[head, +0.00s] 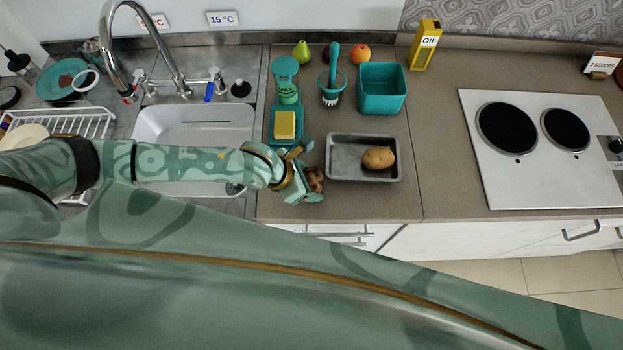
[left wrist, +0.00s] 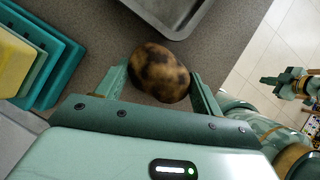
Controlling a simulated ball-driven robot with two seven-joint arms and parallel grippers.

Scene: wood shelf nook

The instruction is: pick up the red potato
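No clearly red potato shows. A brown potato with dark blotches (left wrist: 160,72) is at my left gripper (left wrist: 160,80), with one finger on each side of it in the left wrist view. The fingers look close to its sides, but I cannot tell whether they press on it. In the head view this potato (head: 315,180) is partly hidden by the gripper, over the counter left of the tray. A plain yellow-brown potato (head: 378,158) lies in the grey metal tray (head: 338,172). Part of my right gripper (left wrist: 287,82) seems to show small in the left wrist view.
The tray's near-left edge is close to my left gripper. A teal dish holds a yellow sponge (head: 285,125). A brush (head: 331,85) and a teal bin (head: 382,92) stand behind. The sink (head: 195,125) is left and the hob (head: 535,150) right.

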